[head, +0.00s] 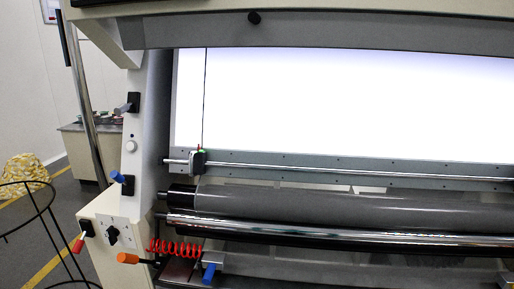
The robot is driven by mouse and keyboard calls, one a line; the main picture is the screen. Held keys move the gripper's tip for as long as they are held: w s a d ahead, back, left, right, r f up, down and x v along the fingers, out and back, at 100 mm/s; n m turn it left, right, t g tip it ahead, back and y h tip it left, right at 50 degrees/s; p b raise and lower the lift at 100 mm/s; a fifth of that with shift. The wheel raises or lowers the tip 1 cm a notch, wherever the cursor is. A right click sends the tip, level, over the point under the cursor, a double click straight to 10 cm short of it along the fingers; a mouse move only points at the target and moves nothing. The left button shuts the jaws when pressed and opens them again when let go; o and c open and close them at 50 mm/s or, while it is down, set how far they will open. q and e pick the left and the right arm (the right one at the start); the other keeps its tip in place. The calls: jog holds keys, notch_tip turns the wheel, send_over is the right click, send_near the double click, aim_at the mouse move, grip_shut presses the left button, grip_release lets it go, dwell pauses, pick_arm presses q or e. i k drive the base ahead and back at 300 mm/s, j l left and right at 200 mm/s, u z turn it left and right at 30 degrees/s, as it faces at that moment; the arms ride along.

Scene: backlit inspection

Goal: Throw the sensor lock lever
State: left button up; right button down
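A small grey and black sensor carriage (198,161) sits on the thin chrome rail (330,169) below the bright panel, near its left end. A small red tip stands on its top, and a thin dark vertical line rises from it across the panel. I cannot tell whether the red tip is the lock lever. A blue-handled lever (209,272) shows low under the rollers, beside a red coiled cable (174,248). Neither of my grippers is in view.
The left machine post carries a grey-handled lever (125,107) and a blue knob (119,178). The cabinet below has a red handle (78,244), a black rotary switch (112,236) and an orange handle (128,258). A dark roller (350,208) and a wire stand (38,215) are nearby.

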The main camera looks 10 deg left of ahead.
aim_at(115, 175)
jog(key=i+l+u, duration=0.1)
jog(key=u, duration=0.4)
jog(key=i+l+u, duration=0.2)
jog(key=u, duration=0.25)
jog(key=i+l+u, duration=0.15)
jog(key=u, duration=0.35)
jog(key=l, duration=0.1)
